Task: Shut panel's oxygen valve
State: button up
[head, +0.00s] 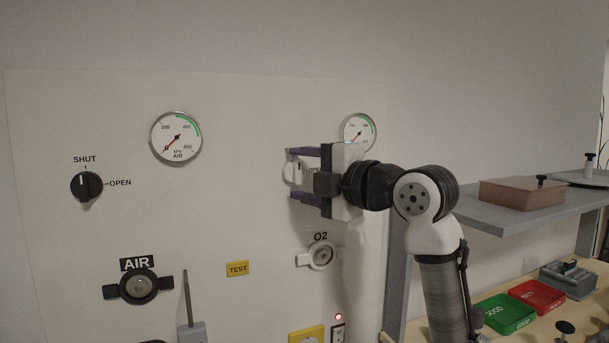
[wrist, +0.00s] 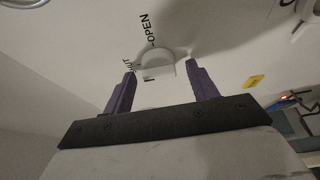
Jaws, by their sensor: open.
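The oxygen valve is a white round knob (head: 292,172) on the wall panel (head: 226,215), above the O2 outlet (head: 321,254). The knob also shows in the wrist view (wrist: 157,64), with OPEN and SHUT printed beside it. A dark line on the knob appears to stand on the SHUT side. My gripper (head: 292,176) is open at the knob, one purple finger above it and one below. In the wrist view the fingers (wrist: 161,78) stand on either side of the knob, with gaps visible. I cannot tell how deep they reach. The SHUT label is partly hidden by a finger.
The black air knob (head: 87,186) and the AIR outlet (head: 138,287) are at the left. Two gauges (head: 176,138) are above.

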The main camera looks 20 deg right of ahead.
jog(key=shift+s+d, duration=0.1)
jog(key=shift+s, duration=0.05)
jog(key=b+v, duration=0.3)
jog(key=v, duration=1)
jog(key=shift+s, duration=0.25)
jog(key=shift+d, duration=0.15)
